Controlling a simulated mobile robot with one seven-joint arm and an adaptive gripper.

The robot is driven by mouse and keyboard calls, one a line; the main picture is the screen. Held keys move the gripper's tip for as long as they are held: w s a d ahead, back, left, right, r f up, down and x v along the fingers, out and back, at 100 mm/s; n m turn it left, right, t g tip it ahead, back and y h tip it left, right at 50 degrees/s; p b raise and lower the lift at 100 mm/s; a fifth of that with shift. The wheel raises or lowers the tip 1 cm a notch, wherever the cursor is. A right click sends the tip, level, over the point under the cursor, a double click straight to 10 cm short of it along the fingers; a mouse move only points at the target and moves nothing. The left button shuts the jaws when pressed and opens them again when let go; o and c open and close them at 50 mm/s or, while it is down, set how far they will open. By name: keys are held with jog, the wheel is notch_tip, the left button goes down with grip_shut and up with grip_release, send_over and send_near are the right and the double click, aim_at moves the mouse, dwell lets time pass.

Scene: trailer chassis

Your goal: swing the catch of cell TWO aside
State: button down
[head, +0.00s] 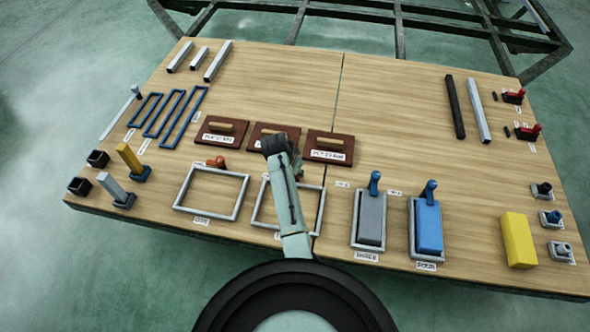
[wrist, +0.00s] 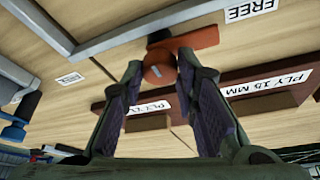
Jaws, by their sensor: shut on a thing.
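Cell TWO's empty grey frame (head: 257,210) stands on the bench left of the centre seam; part of it shows in the wrist view (wrist: 130,30). Its orange catch (wrist: 200,37) lies at the frame's edge, its arm slanting right towards the FREE label (wrist: 250,10) in the wrist view. My gripper (wrist: 160,78) is shut on the catch's rounded orange knob (wrist: 158,66), one finger on each side. In the head view my wrist and gripper (head: 296,172) hide that catch.
Three brown ply boards (head: 222,131) with wooden grips lie just behind. The left empty frame (head: 211,192) has its own orange catch (head: 216,162). To the right are a grey block (head: 370,218) and a blue block (head: 428,228) in frames with blue catches (head: 374,183).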

jog(key=shift+r, duration=0.1)
dwell(0.3)
jog(key=c, duration=1.3)
grip_release()
jog(key=v, duration=1.2)
